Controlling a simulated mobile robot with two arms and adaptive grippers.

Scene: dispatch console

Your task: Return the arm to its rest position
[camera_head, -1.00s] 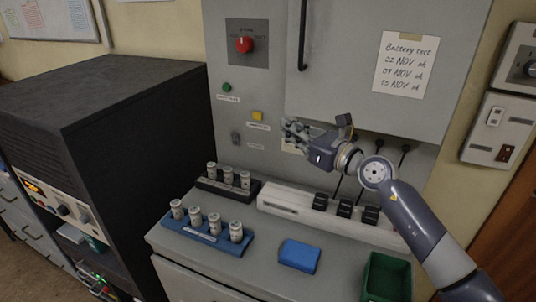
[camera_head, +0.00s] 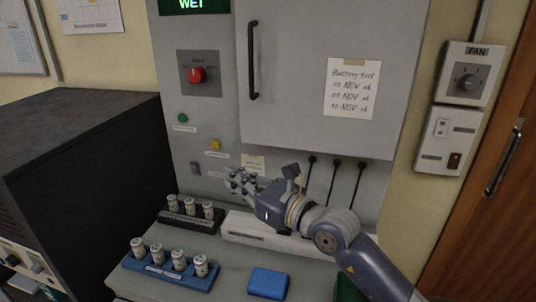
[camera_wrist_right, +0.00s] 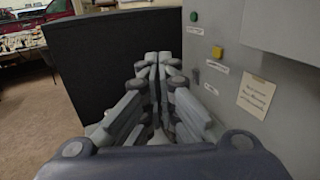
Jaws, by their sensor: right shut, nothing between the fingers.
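My right gripper (camera_head: 241,181) is shut and empty. In the head view it is in front of the grey cabinet, above the white strip (camera_head: 243,236) on the counter, and points left. In the right wrist view its fingers (camera_wrist_right: 158,75) are together, with the black rack and the cabinet face beyond them. My right arm comes in from the lower right, bent at the elbow. My left gripper is not in view.
A blue holder (camera_head: 196,280) and a black holder (camera_head: 206,226) carry upright cylinders on the counter. A blue block (camera_head: 268,283) lies at the front. A black rack (camera_head: 85,170) stands left. The cabinet has a red knob (camera_head: 197,75) and green button (camera_head: 182,118).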

